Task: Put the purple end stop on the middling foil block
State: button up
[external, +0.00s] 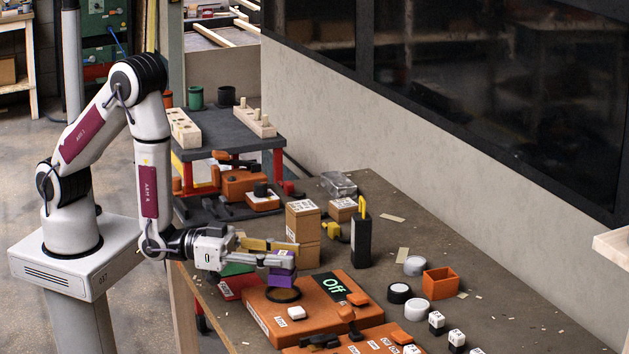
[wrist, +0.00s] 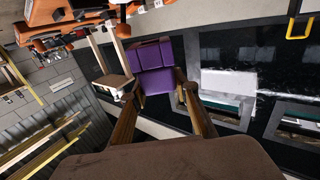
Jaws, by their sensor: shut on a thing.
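The purple end stop (external: 281,277) is held in my gripper (external: 282,258) in the external view, above the large orange box with a screen reading "Off". In the wrist view the purple end stop (wrist: 152,54) shows as a stepped block between the two fingers of my gripper (wrist: 155,86). My gripper is shut on it. A shiny, clear or silvery object (external: 338,183) lies at the back of the table. I cannot tell whether it is foil, and I cannot pick out a middling foil block with certainty.
The orange "Off" box (external: 262,311) lies under my gripper. Stacked cardboard boxes (external: 303,222) stand just behind it. A black box (external: 361,242) with a yellow handle stands to the right. White rolls (external: 415,266) and an open orange bin (external: 440,282) lie further right.

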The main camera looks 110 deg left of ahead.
aim_at(294, 253)
jog(key=shift+w+d+r+m+h, duration=0.6)
jog(key=shift+d+r+m+h, duration=0.2)
jog(key=shift+h, duration=0.4)
jog(key=shift+w+r+m+h, duration=0.25)
jog(key=shift+r+m+h, duration=0.15)
jog(key=shift+r+h, duration=0.3)
jog(key=a, duration=0.1)
jog(key=a+r, duration=0.1)
jog(key=a, duration=0.1)
jog(key=shift+w+r+y, duration=0.15)
jog(key=shift+r+y, duration=0.1)
jog(key=shift+y, duration=0.05)
jog(key=shift+a+n, duration=0.3)
jog(key=shift+a, duration=0.05)
jog(key=shift+r, duration=0.15)
